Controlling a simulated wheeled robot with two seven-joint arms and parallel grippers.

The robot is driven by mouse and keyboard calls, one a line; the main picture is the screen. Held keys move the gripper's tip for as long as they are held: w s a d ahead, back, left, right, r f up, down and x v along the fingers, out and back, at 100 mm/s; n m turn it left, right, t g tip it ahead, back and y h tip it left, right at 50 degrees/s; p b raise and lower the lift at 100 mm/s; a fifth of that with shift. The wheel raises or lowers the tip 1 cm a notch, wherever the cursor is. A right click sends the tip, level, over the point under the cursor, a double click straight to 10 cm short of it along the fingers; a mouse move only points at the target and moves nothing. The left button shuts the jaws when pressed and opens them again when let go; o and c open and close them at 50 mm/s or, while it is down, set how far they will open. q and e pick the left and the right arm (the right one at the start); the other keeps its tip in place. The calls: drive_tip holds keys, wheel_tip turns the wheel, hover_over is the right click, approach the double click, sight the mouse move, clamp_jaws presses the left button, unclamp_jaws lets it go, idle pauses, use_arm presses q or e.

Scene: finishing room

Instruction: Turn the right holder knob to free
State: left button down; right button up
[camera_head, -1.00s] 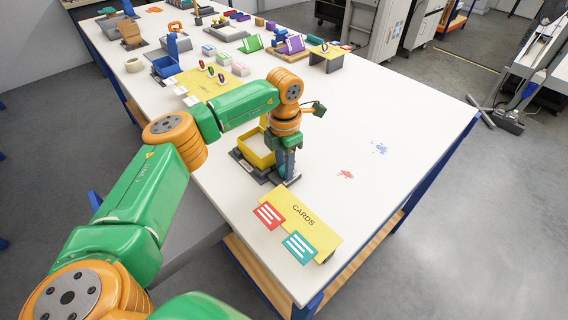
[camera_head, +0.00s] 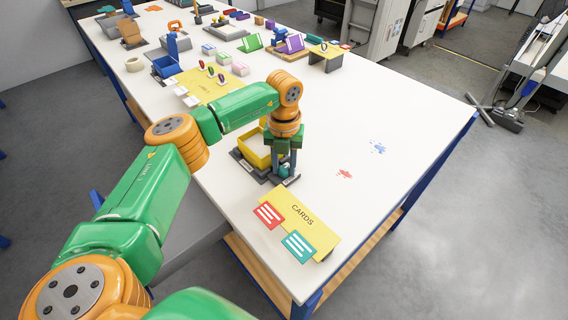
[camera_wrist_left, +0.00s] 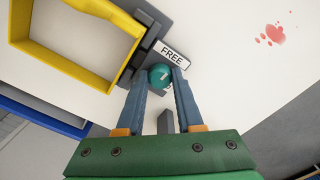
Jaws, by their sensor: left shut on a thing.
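The right holder knob (camera_wrist_left: 160,76) is a round teal knob with a pale mark on top. It sits beside a white label reading FREE (camera_wrist_left: 172,54) in the left wrist view. My left gripper (camera_wrist_left: 161,80) is shut on the knob, one blue-grey finger on each side. In the head view the left gripper (camera_head: 284,172) points straight down at the knob, at the right end of the dark holder (camera_head: 248,166). A yellow open frame (camera_head: 254,150) stands in the holder; it also shows in the left wrist view (camera_wrist_left: 114,20). My right gripper is not in view.
A yellow CARDS board (camera_head: 305,220) with a red card (camera_head: 268,214) and a green card (camera_head: 298,246) lies near the table's front corner. A yellow mat (camera_head: 212,88) with several small items lies behind. The white table (camera_head: 390,120) is clear to the right, apart from paint marks.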

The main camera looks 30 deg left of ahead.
sight(284, 168)
use_arm(q)
drive_tip(key=shift+w+r+n, duration=0.1)
drive_tip(key=shift+r+n, duration=0.05)
drive_tip(key=shift+n, duration=0.55)
drive_tip(key=c, duration=0.8)
unclamp_jaws()
drive_tip(key=shift+c, duration=0.2)
wheel_tip(284, 168, up, 7)
drive_tip(key=shift+b, duration=0.8)
